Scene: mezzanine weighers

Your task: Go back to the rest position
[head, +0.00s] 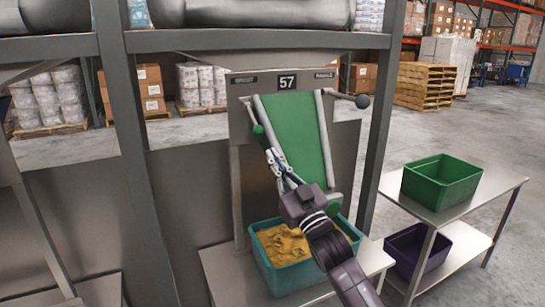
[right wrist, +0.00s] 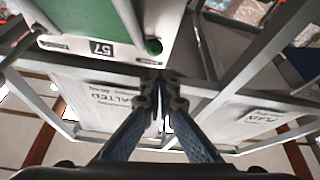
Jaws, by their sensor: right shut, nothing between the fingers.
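My right gripper (head: 272,156) is shut and empty in front of the green chute of weigher 57, near its lower left side. Its fingertips meet in the right wrist view (right wrist: 160,84). A green knob (head: 258,130) on the chute's left side is just above the fingertips; it also shows in the right wrist view (right wrist: 153,46). A lever with a black ball end (head: 362,101) sticks out at the chute's upper right. My left gripper is not in view.
A teal crate (head: 262,271) with yellowish contents stands on a metal shelf under the chute, below my right arm. Grey posts (head: 379,130) flank the weigher. At right, a metal table (head: 497,181) bears a green crate (head: 443,188); a purple crate (head: 408,252) stands on its lower shelf.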

